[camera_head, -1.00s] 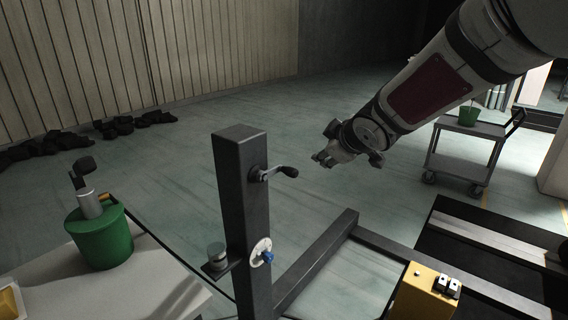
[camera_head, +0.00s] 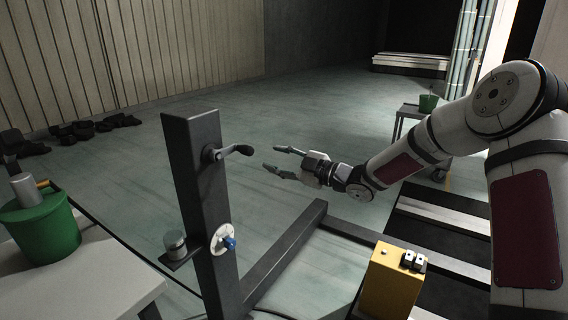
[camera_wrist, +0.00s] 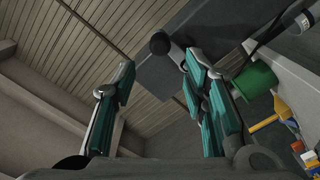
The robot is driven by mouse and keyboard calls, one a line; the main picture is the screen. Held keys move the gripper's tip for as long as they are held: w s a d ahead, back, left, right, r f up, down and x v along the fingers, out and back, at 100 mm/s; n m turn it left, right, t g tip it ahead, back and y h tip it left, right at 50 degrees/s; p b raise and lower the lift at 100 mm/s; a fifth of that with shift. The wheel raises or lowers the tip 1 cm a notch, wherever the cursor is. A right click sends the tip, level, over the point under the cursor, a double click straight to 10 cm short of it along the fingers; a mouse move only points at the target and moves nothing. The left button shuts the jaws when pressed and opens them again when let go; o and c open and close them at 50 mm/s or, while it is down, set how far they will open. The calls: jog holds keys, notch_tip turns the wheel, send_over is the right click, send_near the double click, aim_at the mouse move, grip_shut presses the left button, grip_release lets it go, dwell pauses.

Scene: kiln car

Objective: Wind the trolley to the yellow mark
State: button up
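A dark upright post (camera_head: 203,190) stands left of centre in the head view. A crank (camera_head: 228,152) with a dark rounded knob sticks out from its upper part. My gripper (camera_head: 270,158) points left at the crank, with its fingers apart and nothing between them, a short gap to the right of the knob. In the wrist view my gripper (camera_wrist: 155,95) is open, and the crank knob (camera_wrist: 160,44) shows beyond and between the fingertips. The post (camera_wrist: 205,40) is behind it. I cannot make out a trolley on a track or a yellow mark with certainty.
A white dial with a blue knob (camera_head: 224,240) is lower on the post. A yellow box with switches (camera_head: 391,280) stands in front of dark rails. A green bucket (camera_head: 45,228) stands on a table at left. A cart (camera_head: 405,122) is behind my arm. Open floor lies behind the post.

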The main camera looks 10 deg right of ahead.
aim_at(252, 152)
jog(key=shift+b+x, duration=0.8)
jog(key=shift+x, duration=3.15)
jog(key=shift+w+a, duration=0.1)
jog(key=shift+a, duration=0.15)
jog(key=shift+d+b, duration=0.1)
jog(key=shift+b, duration=0.25)
grip_shut()
